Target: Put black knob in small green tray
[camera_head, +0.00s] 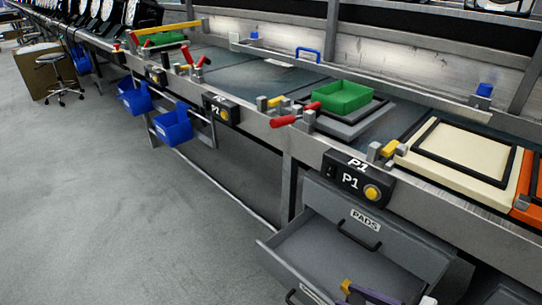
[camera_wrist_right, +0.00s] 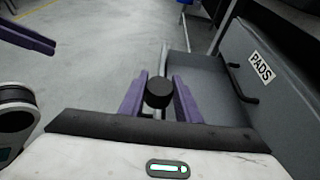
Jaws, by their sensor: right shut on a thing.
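A black round knob (camera_wrist_right: 158,94) sits between the purple fingers of my right gripper (camera_wrist_right: 160,84), which is shut on it. The right gripper is beside the open grey drawer in the wrist view. A purple finger of my left gripper (camera_wrist_right: 28,36) shows at the upper left of that view; its opening cannot be judged. A green tray (camera_head: 342,97) stands on the bench, on a grey pad, apart from my grippers. Another green tray (camera_head: 165,39) lies farther back on the bench. A purple finger part shows at the head view's bottom edge.
The open PADS drawer (camera_head: 310,243) juts out below the bench. A P1 box with a yellow button (camera_head: 372,192) is on the bench edge. A red-handled clamp (camera_head: 300,114) stands in front of the nearer green tray. Blue bins (camera_head: 174,127) hang at left.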

